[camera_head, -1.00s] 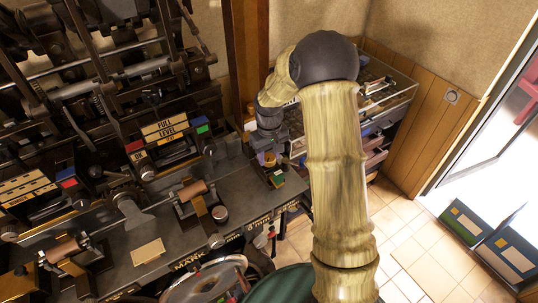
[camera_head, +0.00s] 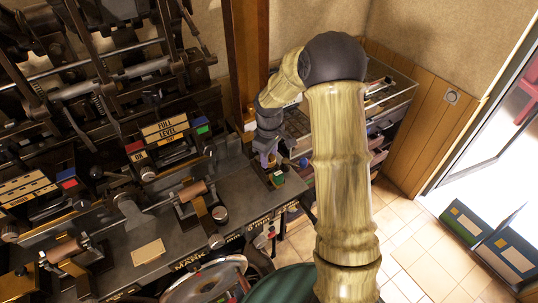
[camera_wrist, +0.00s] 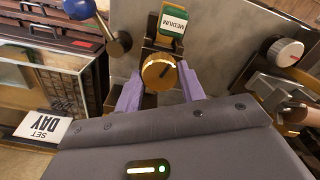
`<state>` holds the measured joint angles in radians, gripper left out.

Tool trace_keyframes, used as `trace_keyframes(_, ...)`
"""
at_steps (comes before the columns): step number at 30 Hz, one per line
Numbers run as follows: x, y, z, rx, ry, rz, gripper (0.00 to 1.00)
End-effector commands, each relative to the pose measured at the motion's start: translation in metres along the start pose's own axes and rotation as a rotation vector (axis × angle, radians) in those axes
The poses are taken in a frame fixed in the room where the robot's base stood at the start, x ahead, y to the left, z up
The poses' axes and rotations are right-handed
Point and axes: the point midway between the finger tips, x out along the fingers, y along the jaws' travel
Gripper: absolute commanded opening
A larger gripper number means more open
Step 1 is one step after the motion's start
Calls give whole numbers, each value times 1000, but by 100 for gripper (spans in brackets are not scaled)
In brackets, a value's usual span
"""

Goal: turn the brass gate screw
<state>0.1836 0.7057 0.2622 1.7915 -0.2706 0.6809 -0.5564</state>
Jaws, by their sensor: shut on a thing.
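The brass gate screw (camera_wrist: 158,72) is a round knurled knob with a dark slot line on its face, in the middle of the wrist view. A green and white tag reading MEDIUM (camera_wrist: 172,24) sits just beyond it. My gripper (camera_wrist: 160,88) has its two purple fingers on either side of the knob, shut on it. In the head view my gripper (camera_head: 268,160) is at the right end of the machine bench, by the green tag (camera_head: 278,178). The knob is mostly hidden there by my gripper.
A blue ball-ended lever (camera_wrist: 80,10) stands left of the knob in the wrist view. A white dial (camera_wrist: 288,52) and a wooden-handled part (camera_wrist: 302,114) are to the right. A SET DAY card (camera_wrist: 42,127) lies at lower left. Open tiled floor (camera_head: 410,240) lies right of the bench.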

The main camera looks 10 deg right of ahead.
Motion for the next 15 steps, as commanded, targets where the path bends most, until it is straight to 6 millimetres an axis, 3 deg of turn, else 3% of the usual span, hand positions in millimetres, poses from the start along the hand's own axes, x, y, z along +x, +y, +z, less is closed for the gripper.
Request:
trace_keyframes(5, -2, 1, -2, 0, 6, 4, 17)
trace_keyframes(6, -2, 1, -2, 0, 6, 4, 45)
trace_keyframes(9, -2, 0, -2, 0, 5, 3, 61)
trace_keyframes(15, -1, 0, -1, 1, 3, 2, 61)
